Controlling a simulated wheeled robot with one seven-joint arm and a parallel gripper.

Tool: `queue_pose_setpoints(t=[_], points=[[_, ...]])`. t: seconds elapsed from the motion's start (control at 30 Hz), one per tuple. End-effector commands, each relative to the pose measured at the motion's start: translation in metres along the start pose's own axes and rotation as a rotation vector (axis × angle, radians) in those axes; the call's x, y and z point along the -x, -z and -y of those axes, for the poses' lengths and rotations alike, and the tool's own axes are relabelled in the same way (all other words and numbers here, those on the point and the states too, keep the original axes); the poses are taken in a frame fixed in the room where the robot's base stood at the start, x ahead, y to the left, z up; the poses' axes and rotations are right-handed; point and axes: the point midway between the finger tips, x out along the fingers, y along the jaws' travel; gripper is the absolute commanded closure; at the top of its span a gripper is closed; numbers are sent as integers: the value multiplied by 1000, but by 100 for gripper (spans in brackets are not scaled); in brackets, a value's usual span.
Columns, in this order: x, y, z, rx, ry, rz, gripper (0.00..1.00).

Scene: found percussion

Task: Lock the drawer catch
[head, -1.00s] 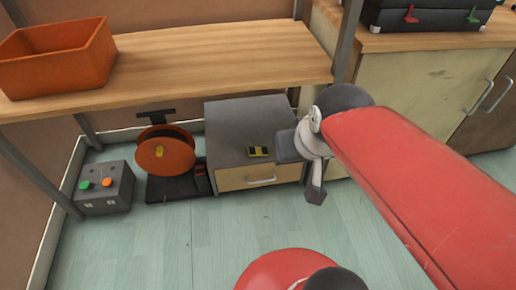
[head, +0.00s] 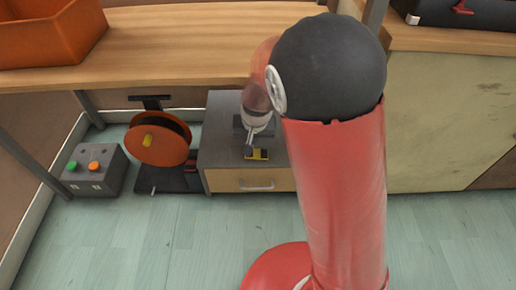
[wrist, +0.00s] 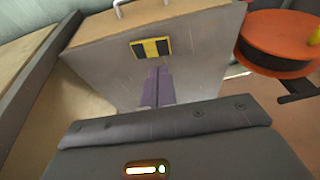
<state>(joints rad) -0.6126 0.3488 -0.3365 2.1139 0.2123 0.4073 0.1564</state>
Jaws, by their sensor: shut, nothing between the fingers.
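The drawer catch (head: 258,154) is a small yellow and black piece on top of the grey cabinet (head: 222,135), at its front edge just above the drawer. It also shows in the wrist view (wrist: 151,48). The drawer (head: 228,181) has a pale wooden front with a metal handle (head: 257,187) and looks pushed in. My gripper (head: 249,152) is shut and empty, pointing down over the cabinet top beside the catch. In the wrist view its fingertips (wrist: 158,70) are together just short of the catch. I cannot tell whether they touch it.
An orange cable reel (head: 160,146) stands left of the cabinet, with a grey button box (head: 95,171) beyond it. The wooden bench top (head: 190,50) carries an orange bin (head: 45,40) and overhangs the cabinet's back.

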Motion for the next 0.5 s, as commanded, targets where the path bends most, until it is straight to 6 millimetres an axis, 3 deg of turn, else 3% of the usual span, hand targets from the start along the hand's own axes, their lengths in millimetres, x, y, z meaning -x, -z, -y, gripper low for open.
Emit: queue_pose_setpoints(t=[0.13,0.5], points=[[-12,0,3,4,-9,0,100],[-13,0,3,3,-10,0,100]])
